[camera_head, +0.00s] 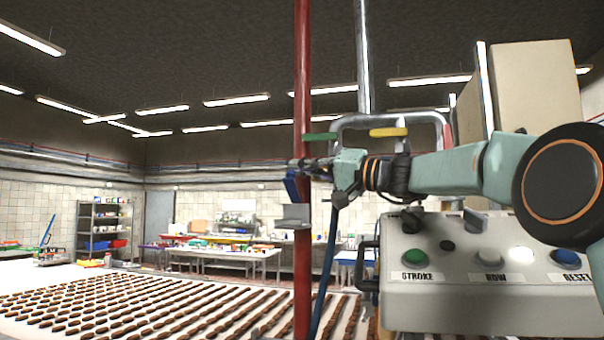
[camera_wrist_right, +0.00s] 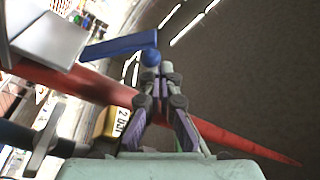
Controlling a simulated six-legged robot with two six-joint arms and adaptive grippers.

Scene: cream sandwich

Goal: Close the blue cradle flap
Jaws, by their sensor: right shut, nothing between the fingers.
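The blue flap (camera_head: 292,187) shows in the head view as a small tilted piece at the red post, just below my right fingertips. In the right wrist view it is a blue bar (camera_wrist_right: 115,47) with a round blue knob at its right end. A grey bracket (camera_head: 293,214), possibly the cradle, sits below it on the post; a grey plate (camera_wrist_right: 50,40) shows beside the bar in the wrist view. My right gripper (camera_head: 303,164) is shut and empty. Its fingertips (camera_wrist_right: 160,74) are right by the knob; I cannot tell whether they touch. My left gripper is out of view.
The red post (camera_head: 303,80) stands upright beside the gripper. A grey pipe frame with green (camera_head: 319,137) and yellow (camera_head: 388,132) handles is close by. A control box (camera_head: 490,290) stands at right, under my arm. Rows of brown pieces (camera_head: 130,300) lie on the wide belt at left.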

